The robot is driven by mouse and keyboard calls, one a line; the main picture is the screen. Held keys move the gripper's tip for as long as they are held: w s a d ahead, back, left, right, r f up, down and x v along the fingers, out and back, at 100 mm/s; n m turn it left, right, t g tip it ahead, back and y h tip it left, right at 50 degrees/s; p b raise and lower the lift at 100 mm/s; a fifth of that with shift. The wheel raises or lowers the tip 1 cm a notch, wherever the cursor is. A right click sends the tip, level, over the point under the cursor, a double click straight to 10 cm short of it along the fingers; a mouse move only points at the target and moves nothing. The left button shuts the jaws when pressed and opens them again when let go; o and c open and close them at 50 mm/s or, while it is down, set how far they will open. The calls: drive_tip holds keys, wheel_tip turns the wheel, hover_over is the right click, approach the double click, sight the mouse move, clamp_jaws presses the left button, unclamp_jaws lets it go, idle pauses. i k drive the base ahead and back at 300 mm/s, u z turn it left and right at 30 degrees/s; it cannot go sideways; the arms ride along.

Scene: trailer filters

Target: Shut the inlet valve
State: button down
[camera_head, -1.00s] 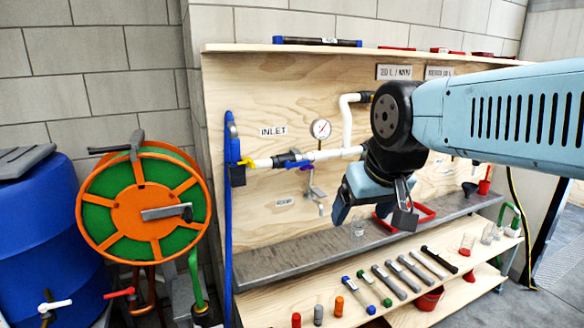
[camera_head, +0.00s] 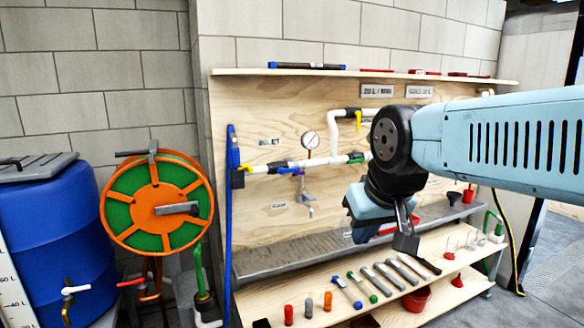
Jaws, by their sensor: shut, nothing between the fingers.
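The inlet valve with a yellow handle (camera_head: 246,168) is at the left end of the white pipe, by the blue upright pipe (camera_head: 230,200) and below the INLET label (camera_head: 269,142). The handle looks small and roughly in line with the pipe; its exact angle is hard to tell. My gripper (camera_head: 405,240) is shut and empty, pointing down in front of the board's right half. It is well right of and lower than the inlet valve, and apart from it. My arm hides part of the pipework on the right.
A gauge (camera_head: 310,140), a purple handle (camera_head: 297,172), a green fitting (camera_head: 355,157) and another yellow handle (camera_head: 358,121) are along the pipes. A metal ledge (camera_head: 290,258) and a shelf with tools (camera_head: 345,292) jut out below. A hose reel (camera_head: 157,212) and blue barrel (camera_head: 42,225) stand left.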

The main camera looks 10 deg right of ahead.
sight(290, 170)
drive_tip(key=u, duration=0.4)
drive_tip(key=i, duration=1.2)
drive_tip(key=z, duration=0.65)
